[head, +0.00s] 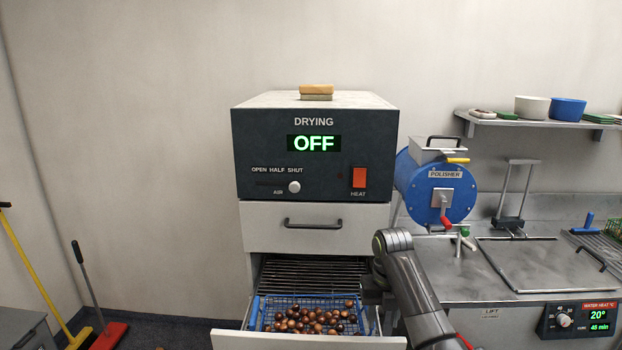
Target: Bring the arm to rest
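My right arm comes in from the lower right and bends at a grey joint beside the drying cabinet (315,190). My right gripper (370,290) is a small dark shape at the right side of the open lower drawer (310,341). It is partly hidden by my arm, and I cannot see whether its fingers are open or shut. A blue wire basket (256,312) with many brown chestnuts (312,318) sits in that drawer. My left gripper is not in view.
The upper drawer (310,238) is shut. The cabinet display reads OFF. A blue polisher (412,185) and a steel counter with a lidded tank (545,265) stand at the right. A yellow-handled broom (38,275) and a red brush (108,336) lean at the left.

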